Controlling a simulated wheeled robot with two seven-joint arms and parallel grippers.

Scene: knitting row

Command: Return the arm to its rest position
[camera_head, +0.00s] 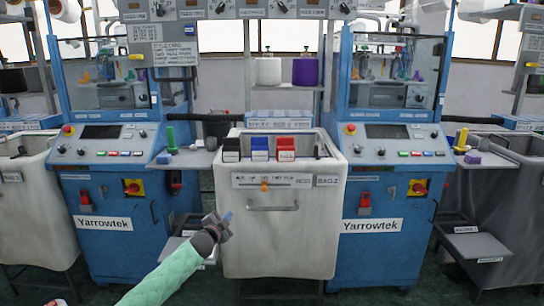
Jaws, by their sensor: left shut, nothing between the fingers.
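My left arm comes in from the bottom left in a pale green sleeve. Its gripper (226,218) is shut and empty. It shows in front of the lower left part of the white bin (270,240), below the bin's handle. I cannot tell whether it touches the bin. My right gripper is not in view.
Blue Yarrowtek machines stand left (105,245) and right (374,248) of the bin. Black, blue and red boxes (286,148) sit at the bin's top. Small grey side shelves (188,160) hold tools. Dark floor shows at the front.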

